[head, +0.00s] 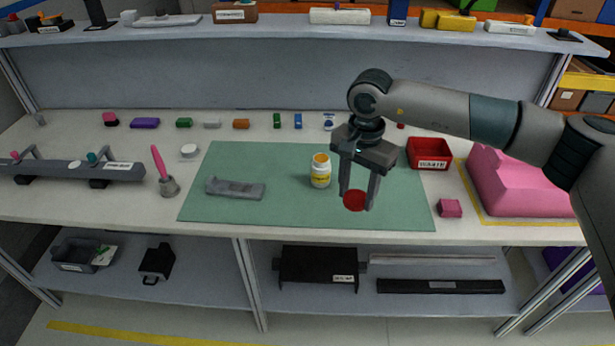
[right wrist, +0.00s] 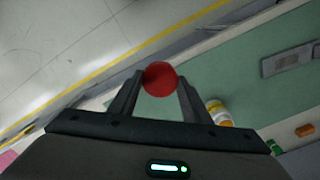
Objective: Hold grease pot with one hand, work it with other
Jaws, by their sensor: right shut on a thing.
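A white pot with a yellow label and an orange-yellow top (head: 321,170), which looks like the grease pot, stands upright on the green mat (head: 290,205). It also shows in the right wrist view (right wrist: 218,113), beyond the right finger. My right gripper (head: 356,200) points down just right of the pot, apart from it, with its fingers shut on a red round piece (head: 355,201). The red piece sits between the fingertips in the right wrist view (right wrist: 160,79). Its thickness is hard to tell. My left gripper is not in view.
A grey bracket-like part (head: 235,188) lies on the mat's left.

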